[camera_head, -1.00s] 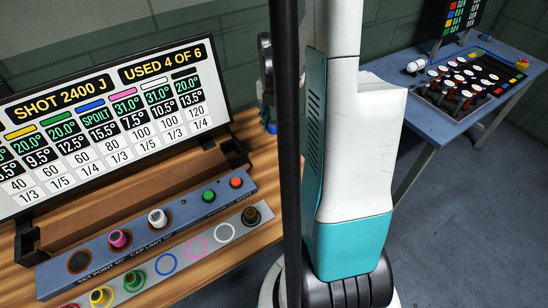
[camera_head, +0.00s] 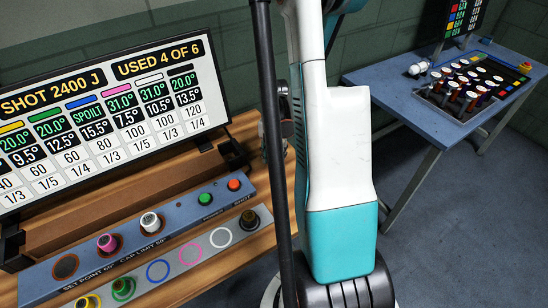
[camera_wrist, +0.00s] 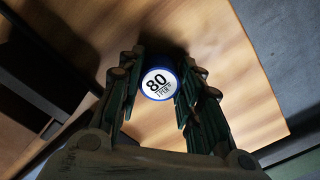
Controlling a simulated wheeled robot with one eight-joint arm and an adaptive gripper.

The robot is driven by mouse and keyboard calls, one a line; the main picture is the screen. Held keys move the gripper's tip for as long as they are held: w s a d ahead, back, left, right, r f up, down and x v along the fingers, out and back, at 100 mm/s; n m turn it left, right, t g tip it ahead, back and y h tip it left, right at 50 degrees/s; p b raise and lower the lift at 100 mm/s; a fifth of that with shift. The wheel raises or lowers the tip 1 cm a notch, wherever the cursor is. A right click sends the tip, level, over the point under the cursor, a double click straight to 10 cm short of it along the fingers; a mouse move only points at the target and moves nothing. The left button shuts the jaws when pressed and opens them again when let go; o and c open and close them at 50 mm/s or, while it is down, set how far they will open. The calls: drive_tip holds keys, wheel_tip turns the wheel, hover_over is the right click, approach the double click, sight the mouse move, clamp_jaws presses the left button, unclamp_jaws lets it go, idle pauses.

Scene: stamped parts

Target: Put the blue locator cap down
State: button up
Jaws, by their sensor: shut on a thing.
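The blue locator cap (camera_wrist: 158,84) is round, with a blue rim and a white top marked 80. In the wrist view it sits between the fingers of my gripper (camera_wrist: 160,76), which is shut on it. Wood surface lies beyond it; I cannot tell how high the cap is. In the head view my own arm hides the cap and most of the gripper. A blue ring mark (camera_head: 158,270) lies empty on the grey strip (camera_head: 207,262) at the bench front, between a green and a pink ring.
A blue-grey panel (camera_head: 180,219) holds a pink cap (camera_head: 107,243), a white cap (camera_head: 151,222), an empty dark socket (camera_head: 65,266) and two buttons. A display (camera_head: 110,110) stands behind. Green (camera_head: 122,288) and dark (camera_head: 250,219) caps sit on the strip. A blue table (camera_head: 395,88) stands right.

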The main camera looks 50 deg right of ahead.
sight(274, 156)
drive_tip(key=shift+f, duration=0.15)
drive_tip(key=o, duration=1.1)
wheel_tip(274, 156, up, 12)
drive_tip(key=p, duration=0.4)
drive_tip(key=shift+r, duration=0.2)
